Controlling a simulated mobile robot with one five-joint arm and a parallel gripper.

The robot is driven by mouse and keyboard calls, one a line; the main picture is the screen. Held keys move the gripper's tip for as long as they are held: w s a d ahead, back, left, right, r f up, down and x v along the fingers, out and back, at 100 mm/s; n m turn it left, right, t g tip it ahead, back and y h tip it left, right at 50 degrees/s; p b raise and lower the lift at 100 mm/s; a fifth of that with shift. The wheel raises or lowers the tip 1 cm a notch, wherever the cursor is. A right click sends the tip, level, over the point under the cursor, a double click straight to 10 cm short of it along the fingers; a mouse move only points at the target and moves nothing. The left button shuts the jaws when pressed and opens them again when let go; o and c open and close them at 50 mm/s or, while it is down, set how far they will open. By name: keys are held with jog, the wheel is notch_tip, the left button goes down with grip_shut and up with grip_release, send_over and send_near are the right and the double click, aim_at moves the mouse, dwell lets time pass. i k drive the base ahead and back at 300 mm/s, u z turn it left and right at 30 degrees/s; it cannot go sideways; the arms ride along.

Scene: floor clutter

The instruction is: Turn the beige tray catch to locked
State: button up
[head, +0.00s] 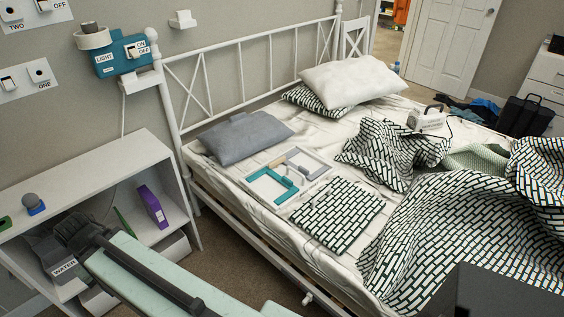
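A low tray-like frame lies on the bed, with a teal section (267,185) on its left and a beige section (290,158) at its back. Small grey-white pieces stand between them. The beige catch is too small to make out, and so is its setting. A pale green link of my arm crosses the lower left and ends in a dark joint in front of the shelf. I see no gripper fingers; the tray is well to the right of this part of my arm, with nothing touching it.
A patterned folded cloth (338,213) lies beside the tray, and a rumpled patterned blanket (455,235) covers the bed's right. A grey pillow (245,138) is behind. The bed's metal side rail (245,233) bounds the near side. A white shelf (100,165) stands left; carpet shows between.

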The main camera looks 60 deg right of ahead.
aim_at(276, 163)
jog(key=z, duration=0.2)
jog(key=i, duration=1)
jog(key=u, duration=0.05)
